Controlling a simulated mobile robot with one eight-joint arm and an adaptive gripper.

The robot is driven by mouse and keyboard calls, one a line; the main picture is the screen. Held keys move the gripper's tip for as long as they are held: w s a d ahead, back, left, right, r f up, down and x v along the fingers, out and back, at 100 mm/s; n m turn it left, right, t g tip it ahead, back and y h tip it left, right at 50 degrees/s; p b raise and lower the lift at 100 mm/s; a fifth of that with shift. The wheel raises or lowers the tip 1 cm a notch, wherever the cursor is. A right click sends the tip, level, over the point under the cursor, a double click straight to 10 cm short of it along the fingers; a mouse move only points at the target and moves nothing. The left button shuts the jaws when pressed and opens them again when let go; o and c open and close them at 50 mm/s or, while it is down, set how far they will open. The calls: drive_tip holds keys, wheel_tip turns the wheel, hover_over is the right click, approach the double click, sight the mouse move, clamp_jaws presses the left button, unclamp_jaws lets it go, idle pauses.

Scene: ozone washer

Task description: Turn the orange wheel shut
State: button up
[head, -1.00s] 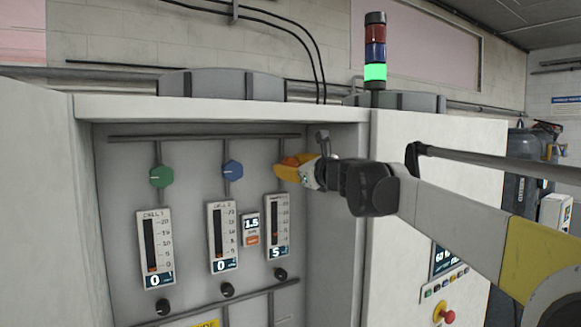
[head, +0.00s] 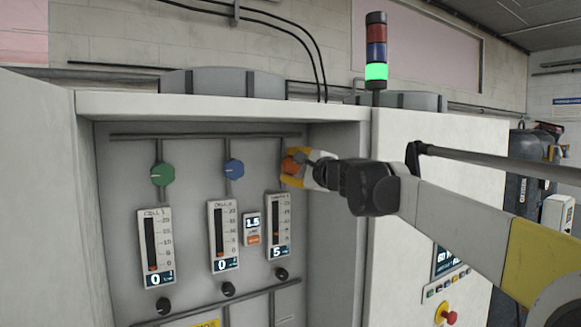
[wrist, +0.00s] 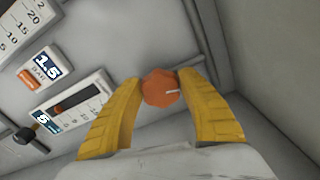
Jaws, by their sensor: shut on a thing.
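The orange wheel (wrist: 161,88) is a small faceted knob with a pale pointer line. In the wrist view it sits between the tips of my two yellow fingers, which touch it on both sides. In the head view the orange wheel (head: 292,164) is at the upper right of the panel, partly hidden by my gripper (head: 298,166). My gripper (wrist: 160,90) is shut on the wheel. The gauge below the wheel (head: 278,225) reads 5.
A green knob (head: 162,174) and a blue knob (head: 233,169) sit to the left, above gauges reading 0. A small display (head: 252,223) shows 1.5. The recess side wall (head: 338,240) is close on the right. The signal tower (head: 376,72) is lit green.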

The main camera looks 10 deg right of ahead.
drive_tip(key=n, duration=0.5)
drive_tip(key=shift+f+n, duration=0.1)
drive_tip(key=shift+n, duration=0.2)
drive_tip(key=n, duration=0.5)
drive_tip(key=shift+f+n+b, duration=0.1)
drive_tip(key=shift+n+b, duration=0.2)
drive_tip(key=n, duration=0.5)
drive_tip(key=shift+d+f, duration=0.1)
drive_tip(key=shift+d, duration=0.05)
drive_tip(key=shift+d+n, duration=0.1)
drive_tip(key=shift+n, duration=2.3)
drive_tip(key=o, duration=1.1)
drive_tip(key=shift+w+f, duration=0.1)
drive_tip(key=shift+w, duration=0.05)
drive_tip(key=v, duration=1.2)
